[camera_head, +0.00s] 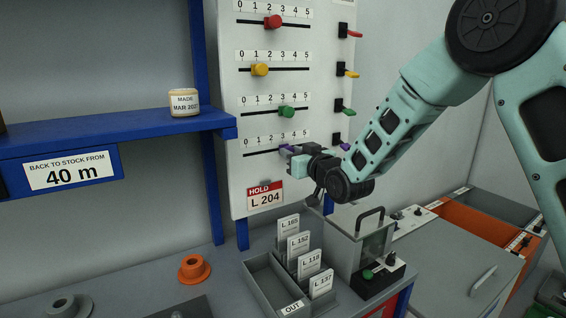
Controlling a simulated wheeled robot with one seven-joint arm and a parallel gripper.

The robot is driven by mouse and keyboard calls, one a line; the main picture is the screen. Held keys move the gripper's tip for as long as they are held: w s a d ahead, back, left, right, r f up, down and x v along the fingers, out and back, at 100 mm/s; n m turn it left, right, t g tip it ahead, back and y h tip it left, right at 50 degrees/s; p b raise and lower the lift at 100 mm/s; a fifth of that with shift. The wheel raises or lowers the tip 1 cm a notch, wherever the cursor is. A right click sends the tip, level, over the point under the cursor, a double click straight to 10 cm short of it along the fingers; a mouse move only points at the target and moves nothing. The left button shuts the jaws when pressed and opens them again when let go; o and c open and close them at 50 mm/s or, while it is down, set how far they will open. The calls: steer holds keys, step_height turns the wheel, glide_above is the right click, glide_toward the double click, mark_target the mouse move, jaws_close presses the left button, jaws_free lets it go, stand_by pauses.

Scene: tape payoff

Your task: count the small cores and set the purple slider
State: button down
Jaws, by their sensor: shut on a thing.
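The white slider panel (240,110) stands at the middle, with several slots numbered 0 to 5. The purple slider (287,149) is in the lowest slot, near the 3; my gripper's jaws partly cover it. My gripper (292,155) is shut on the purple slider at the panel face. Whether these are the small cores I cannot tell.
A roll marked MADE (184,103) sits on the blue shelf (110,132). Red (273,22), yellow (260,69) and green (286,112) sliders sit above. Below are a card tray (262,280) and a clear handled box (342,250).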

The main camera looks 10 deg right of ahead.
steer(key=c, duration=1.1)
jaws_free()
steer(key=shift+c, duration=0.2)
steer(key=b+v, duration=0.5)
steer(key=v, duration=1.2)
steer(key=shift+s, duration=0.2)
steer(key=shift+d, duration=0.1)
